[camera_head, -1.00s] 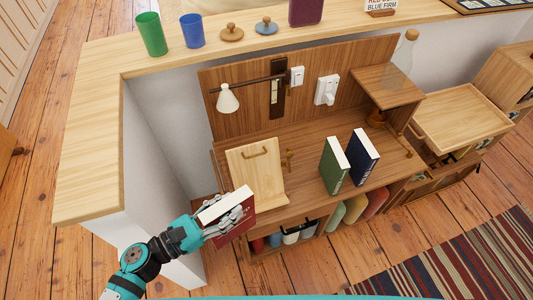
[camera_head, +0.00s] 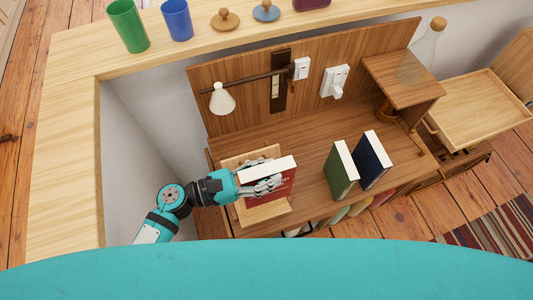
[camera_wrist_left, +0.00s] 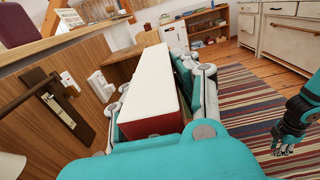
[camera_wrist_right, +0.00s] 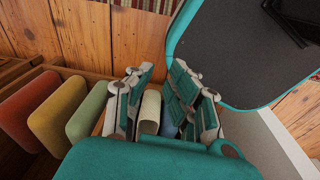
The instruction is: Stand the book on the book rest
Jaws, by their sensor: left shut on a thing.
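A red book (camera_head: 284,181) with white page edges is held upright by my left gripper (camera_head: 264,181). The book also shows between the fingers in the left wrist view (camera_wrist_left: 154,85). The light wooden book rest (camera_head: 250,212) stands on the brown desk, and the book is in front of it, hiding much of it. I cannot tell whether the book touches the rest. My right gripper (camera_wrist_right: 162,100) shows in the right wrist view with its fingers apart and nothing between them. It is not in the head view.
A green book (camera_head: 341,170) and a dark blue book (camera_head: 372,160) stand to the right on the desk. A lamp (camera_head: 222,99) sticks out from the back panel. A shelf with a bottle (camera_head: 419,55) is at the right. Cups and lids line the ledge behind.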

